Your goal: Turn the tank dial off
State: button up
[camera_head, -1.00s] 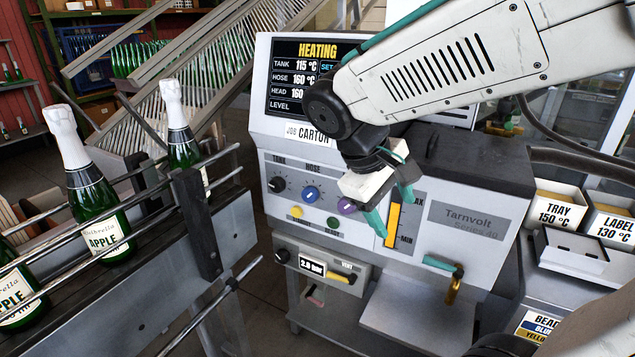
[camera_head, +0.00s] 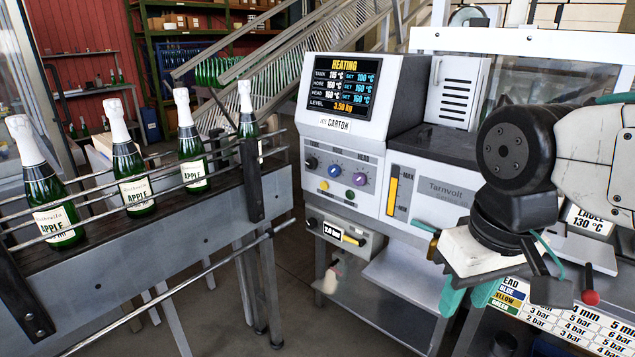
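The tank dial (camera_head: 311,162) is the small black knob at the left of the melter's front panel, under the TANK label. Its pointer is too small to read. A blue hose dial (camera_head: 335,170) and a purple head dial (camera_head: 360,179) sit to its right. The screen (camera_head: 341,86) above reads HEATING, with tank at about 115 °C and a set value beside it. My gripper (camera_head: 469,293) is at the lower right, in front of the machine and well away from the dials. Its two teal fingers are apart with nothing seen between them.
A yellow button (camera_head: 324,185) and a green button (camera_head: 349,194) sit below the dials. A pressure unit (camera_head: 343,235) juts out under the panel. A conveyor with rails (camera_head: 180,235) and several green bottles stands at left. A red-knobbed lever (camera_head: 590,297) is at right.

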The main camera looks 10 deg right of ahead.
aim_at(312, 163)
jog(key=u, duration=1.1)
jog(key=i, duration=1.4)
jog(key=z, duration=0.85)
jog(key=i, duration=0.4)
jog(key=z, duration=0.3)
